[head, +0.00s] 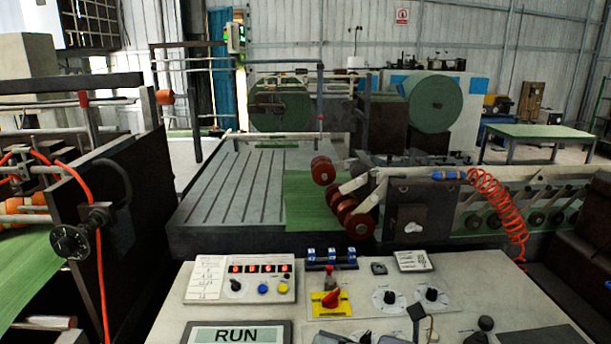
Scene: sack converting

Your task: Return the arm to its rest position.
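Neither of my arms nor grippers can be made out in the head view. A pale control panel (355,283) fills the lower middle of the view. On it are a display reading RUN (237,335), a red rotary switch on a yellow plate (331,299), and two dark knobs on white dials, a left one (389,297) and a right one (431,294). Several small dark parts show at the bottom edge, cut off by the frame; I cannot tell what they are.
A grey slatted machine bed (235,185) lies behind the panel, with red rollers (345,210) at its right. An orange coiled hose (497,200) hangs at the right. Machine frames with a handwheel (72,241) stand at the left. A green table (538,132) stands farther back.

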